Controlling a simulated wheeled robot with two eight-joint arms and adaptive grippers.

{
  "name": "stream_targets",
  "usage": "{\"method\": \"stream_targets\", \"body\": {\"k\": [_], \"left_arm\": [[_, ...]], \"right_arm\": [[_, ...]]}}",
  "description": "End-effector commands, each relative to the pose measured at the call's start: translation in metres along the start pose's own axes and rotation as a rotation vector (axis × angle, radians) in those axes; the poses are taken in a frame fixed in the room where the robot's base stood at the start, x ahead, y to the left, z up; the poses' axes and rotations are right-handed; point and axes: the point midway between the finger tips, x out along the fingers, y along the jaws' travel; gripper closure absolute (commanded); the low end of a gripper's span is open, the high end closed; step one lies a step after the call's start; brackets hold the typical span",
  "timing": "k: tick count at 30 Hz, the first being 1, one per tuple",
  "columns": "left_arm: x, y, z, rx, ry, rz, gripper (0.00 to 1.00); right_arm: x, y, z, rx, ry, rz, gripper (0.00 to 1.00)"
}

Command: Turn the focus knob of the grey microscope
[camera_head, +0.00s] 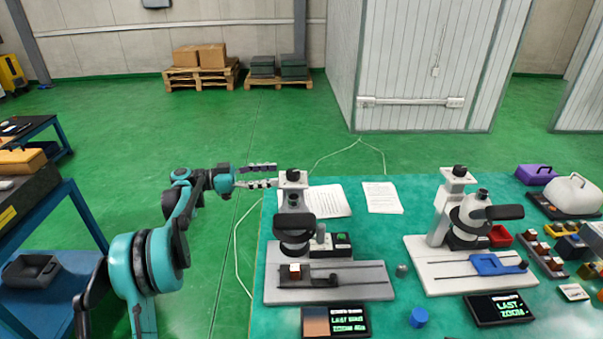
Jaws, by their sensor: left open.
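The grey microscope (293,201) stands upright at the left of the green table, on a grey base plate (377,290). A dark knob (293,175) sits on top of its column; I cannot tell for sure whether this is the focus knob. A black eyepiece part and head hang in front of the column. My left gripper (276,175) is open, with its two fingers one above the other, pointing right. Its tips are just left of the column top in the picture; whether they touch it I cannot tell. My right gripper is not in view.
A white microscope (445,208) stands to the right. Papers (382,197) lie behind, small screens (498,308) and a blue cap (418,317) in front. Several small items crowd the table's right side.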

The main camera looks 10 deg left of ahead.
Motion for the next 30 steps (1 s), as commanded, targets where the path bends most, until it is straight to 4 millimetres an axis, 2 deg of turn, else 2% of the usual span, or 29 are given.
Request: {"method": "stream_targets", "body": {"k": [6,12,16,23,24,27,30], "left_arm": [[0.037,0.001,0.002,-0.001,-0.001,0.004,0.44],[0.064,0.001,0.002,-0.002,-0.001,0.003,0.44],[0.071,0.001,0.001,-0.002,-0.001,0.001,0.44],[0.073,0.001,0.0,-0.002,-0.001,0.001,0.44],[0.073,0.001,0.0,-0.002,-0.001,0.001,0.46],[0.073,0.001,0.0,-0.002,-0.001,0.001,0.73],[0.073,0.001,0.0,-0.002,-0.001,0.001,0.95]], "right_arm": [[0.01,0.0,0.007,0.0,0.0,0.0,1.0],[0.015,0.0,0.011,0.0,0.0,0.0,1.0],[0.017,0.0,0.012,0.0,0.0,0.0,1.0],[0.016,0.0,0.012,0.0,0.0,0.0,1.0],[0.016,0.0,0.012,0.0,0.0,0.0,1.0],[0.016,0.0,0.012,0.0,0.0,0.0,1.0],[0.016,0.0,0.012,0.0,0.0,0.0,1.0]]}}
